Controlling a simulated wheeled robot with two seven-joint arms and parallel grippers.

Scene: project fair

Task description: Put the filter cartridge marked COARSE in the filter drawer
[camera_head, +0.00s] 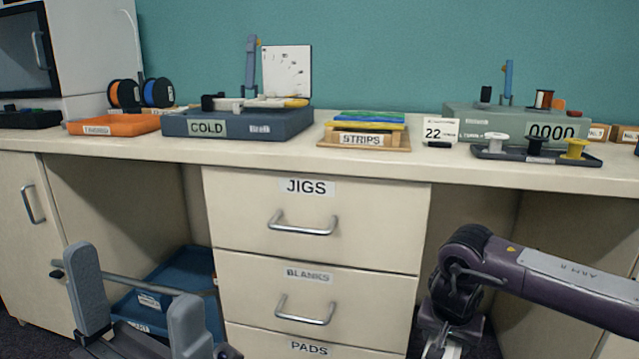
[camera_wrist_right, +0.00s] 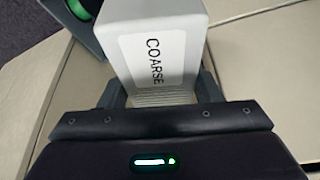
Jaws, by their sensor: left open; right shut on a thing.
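The filter cartridge (camera_wrist_right: 158,52) is a white block with the label COARSE facing up in the right wrist view. My right gripper (camera_wrist_right: 160,92) is shut on it, with a grey finger on each side. In the head view my right arm bends down at the lower right, in front of the cabinet; its gripper end is largely cut off or hidden there. My left gripper (camera_head: 138,300) is open and empty at the lower left, its two grey fingers wide apart. No drawer marked for filters shows; the drawers read JIGS (camera_head: 320,205), BLANKS (camera_head: 345,285) and PADS (camera_head: 270,340), all shut.
The worktop (camera_head: 250,154) carries an orange tray (camera_head: 115,125), the COLD box (camera_head: 290,125), the STRIPS rack (camera_head: 360,141) and a spool tray (camera_head: 525,154). A blue bin (camera_head: 195,270) stands under it on the left.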

